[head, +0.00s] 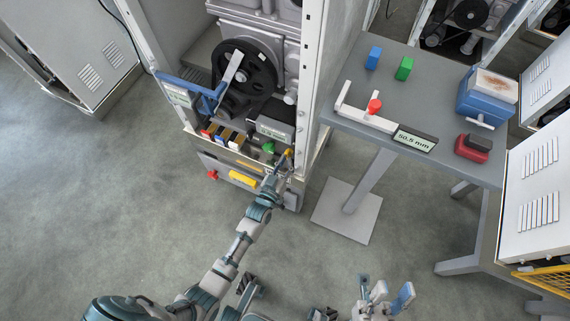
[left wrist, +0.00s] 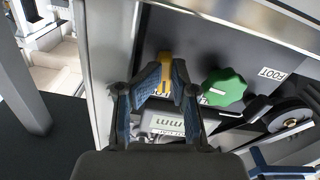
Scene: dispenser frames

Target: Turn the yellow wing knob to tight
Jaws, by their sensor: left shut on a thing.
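The yellow wing knob (head: 289,153) is on the lower right of the open machine's front panel. In the left wrist view the yellow wing knob (left wrist: 165,68) sits between the two finger pads. My left gripper (head: 284,166) reaches up to the panel and is shut on this knob; the fingers hide part of it. The fingers of my left gripper (left wrist: 158,100) also show close up in the wrist view. My right gripper (head: 388,297) is at the bottom right, open, empty and away from the machine.
A green knob (left wrist: 224,87) sits close beside the left fingers. A grey box marked mm (left wrist: 168,122) lies just below them. A grey table (head: 350,75) with a caliper (head: 362,115) and blocks stands right. The floor in front is clear.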

